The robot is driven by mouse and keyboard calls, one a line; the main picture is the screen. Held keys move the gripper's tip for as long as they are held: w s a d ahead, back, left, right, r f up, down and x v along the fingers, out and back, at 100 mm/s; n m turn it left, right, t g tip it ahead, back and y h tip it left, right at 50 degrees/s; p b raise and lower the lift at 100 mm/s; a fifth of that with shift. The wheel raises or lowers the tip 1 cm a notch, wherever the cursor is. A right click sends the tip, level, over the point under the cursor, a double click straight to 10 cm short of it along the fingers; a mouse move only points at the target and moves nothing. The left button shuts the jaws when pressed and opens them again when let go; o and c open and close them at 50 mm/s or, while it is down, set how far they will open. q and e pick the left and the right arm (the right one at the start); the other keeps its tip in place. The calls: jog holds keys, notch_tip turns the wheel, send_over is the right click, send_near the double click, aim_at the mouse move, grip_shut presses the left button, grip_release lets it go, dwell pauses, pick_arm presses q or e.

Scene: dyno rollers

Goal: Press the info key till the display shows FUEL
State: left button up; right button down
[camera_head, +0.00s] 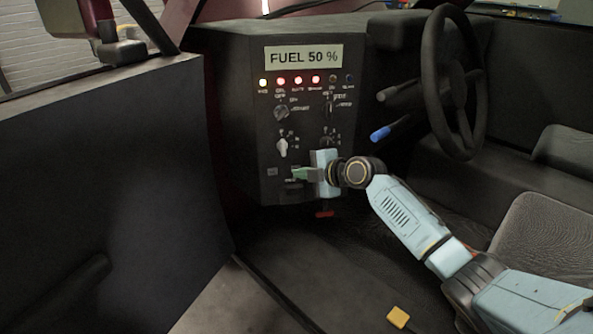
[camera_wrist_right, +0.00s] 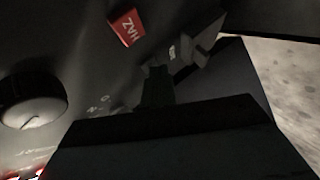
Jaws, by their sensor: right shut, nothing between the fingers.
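The display (camera_head: 303,56) at the top of the dark console reads "FUEL 50 %". My right gripper (camera_head: 298,174) is shut and empty at the lower part of the console panel. In the right wrist view its dark fingertips (camera_wrist_right: 155,88) are close to the panel, beside a grey key (camera_wrist_right: 192,53) whose small label I cannot read. I cannot tell whether the fingertips touch a key. The info key's label is not readable in either view; the gripper hides part of the lower panel. My left gripper is not in view.
A row of lights (camera_head: 298,80), several lit, sits under the display. Knobs are below, one white (camera_head: 282,147). A red HAZ key (camera_wrist_right: 126,27) is near the fingertips. The steering wheel (camera_head: 446,85) and a blue-tipped stalk (camera_head: 380,133) are right; an open door (camera_head: 110,180) stands left.

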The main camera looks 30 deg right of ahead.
jog(key=shift+s+a+p, duration=0.2)
jog(key=shift+s+p, duration=0.35)
jog(key=shift+s, duration=0.2)
jog(key=s+p, duration=0.2)
jog(key=s+a+p, duration=0.1)
jog(key=s, duration=0.1)
jog(key=shift+s+a+p, duration=0.2)
jog(key=shift+s+p, duration=0.15)
jog(key=shift+s, duration=0.05)
dwell(0.5)
